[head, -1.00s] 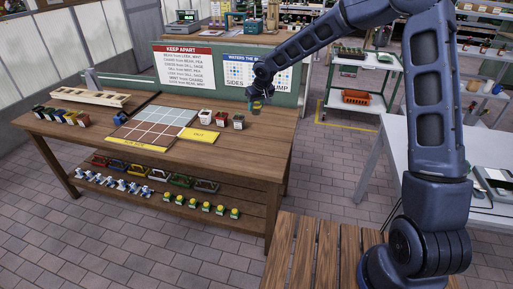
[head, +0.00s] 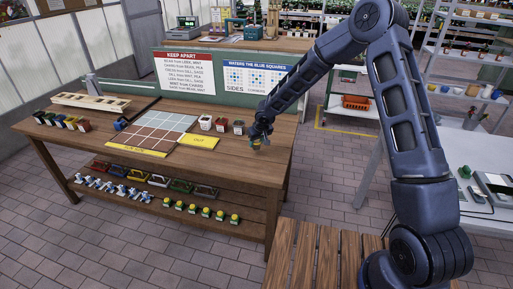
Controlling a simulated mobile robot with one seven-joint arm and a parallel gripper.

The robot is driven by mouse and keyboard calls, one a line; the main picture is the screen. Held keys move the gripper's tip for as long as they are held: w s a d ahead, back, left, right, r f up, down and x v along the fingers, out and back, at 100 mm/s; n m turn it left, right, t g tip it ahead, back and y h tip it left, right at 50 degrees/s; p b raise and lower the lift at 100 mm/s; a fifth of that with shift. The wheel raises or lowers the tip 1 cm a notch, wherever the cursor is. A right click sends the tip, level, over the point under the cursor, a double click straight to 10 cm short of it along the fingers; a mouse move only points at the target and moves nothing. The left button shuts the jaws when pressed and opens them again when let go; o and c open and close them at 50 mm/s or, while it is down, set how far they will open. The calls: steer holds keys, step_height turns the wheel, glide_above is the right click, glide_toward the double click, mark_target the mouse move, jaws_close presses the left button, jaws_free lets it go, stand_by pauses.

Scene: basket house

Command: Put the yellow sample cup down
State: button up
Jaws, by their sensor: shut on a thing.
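My gripper (head: 258,139) is at the right end of the wooden bench, pointing down, low over the bench top. It is shut on the yellow sample cup (head: 256,146), which shows only as a small yellowish patch under the fingers. The cup looks at or just above the wood; I cannot tell whether it touches. A yellow card (head: 200,141) lies to the left of the gripper, and the wooden bench top (head: 225,160) in front of it is bare.
A grid board (head: 155,133) lies mid-bench. A sign board (head: 257,80) rises along the back edge. Several yellow-topped items (head: 206,213) sit on the lower shelf.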

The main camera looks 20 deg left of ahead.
mark_target(257, 146)
steer(key=shift+f, duration=1.6)
steer(key=shift+f, duration=0.15)
steer(key=o, duration=0.9)
steer(key=shift+o, duration=0.2)
